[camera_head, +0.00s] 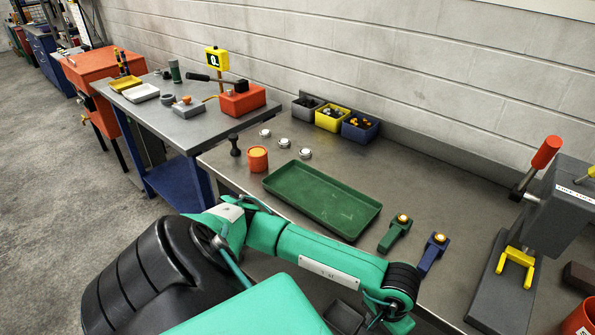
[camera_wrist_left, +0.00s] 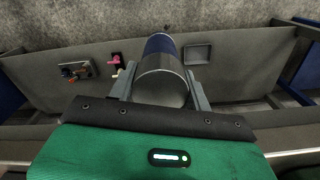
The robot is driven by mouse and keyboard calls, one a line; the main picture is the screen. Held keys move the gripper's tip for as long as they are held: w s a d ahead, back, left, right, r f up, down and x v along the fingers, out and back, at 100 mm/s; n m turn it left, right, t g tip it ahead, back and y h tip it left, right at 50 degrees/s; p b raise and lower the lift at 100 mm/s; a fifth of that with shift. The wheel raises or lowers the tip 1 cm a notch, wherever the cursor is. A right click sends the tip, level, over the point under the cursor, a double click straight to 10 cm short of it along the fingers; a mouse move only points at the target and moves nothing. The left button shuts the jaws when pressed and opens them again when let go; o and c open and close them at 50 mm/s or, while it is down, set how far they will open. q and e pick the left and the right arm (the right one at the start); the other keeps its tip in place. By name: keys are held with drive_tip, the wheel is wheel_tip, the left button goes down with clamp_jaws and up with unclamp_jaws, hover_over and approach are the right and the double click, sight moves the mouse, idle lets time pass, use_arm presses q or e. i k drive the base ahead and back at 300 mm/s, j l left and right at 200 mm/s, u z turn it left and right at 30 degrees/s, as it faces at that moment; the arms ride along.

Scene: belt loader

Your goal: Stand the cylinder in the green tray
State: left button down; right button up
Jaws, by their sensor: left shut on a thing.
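The green tray (camera_head: 275,183) lies flat and empty on the grey workbench in the head view. In the left wrist view, my left gripper (camera_wrist_left: 160,72) is shut on a grey metallic cylinder (camera_wrist_left: 162,83) with a dark blue band (camera_wrist_left: 160,44) toward its far end. A finger lies along each side of the cylinder. In the head view my left arm reaches across the lower middle, in front of the tray; its gripper and the held cylinder are cut off or hidden at the bottom edge. My right gripper is in neither view.
An orange cup-like piece (camera_head: 258,159) and a dark knobbed piece (camera_head: 235,146) stand left of the tray. Green (camera_head: 395,234) and blue (camera_head: 432,254) fixtures lie to its right. Small bins (camera_head: 361,128) line the wall. A lever press (camera_head: 548,215) stands at far right.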

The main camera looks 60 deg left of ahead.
sight(311, 195)
drive_tip(key=k+j, duration=0.1)
drive_tip(key=j, duration=0.35)
drive_tip(key=k+j, duration=0.1)
drive_tip(key=j, duration=0.85)
drive_tip(key=k+j, duration=0.15)
drive_tip(key=j, duration=0.3)
drive_tip(key=k+j, duration=0.1)
drive_tip(key=j, duration=0.35)
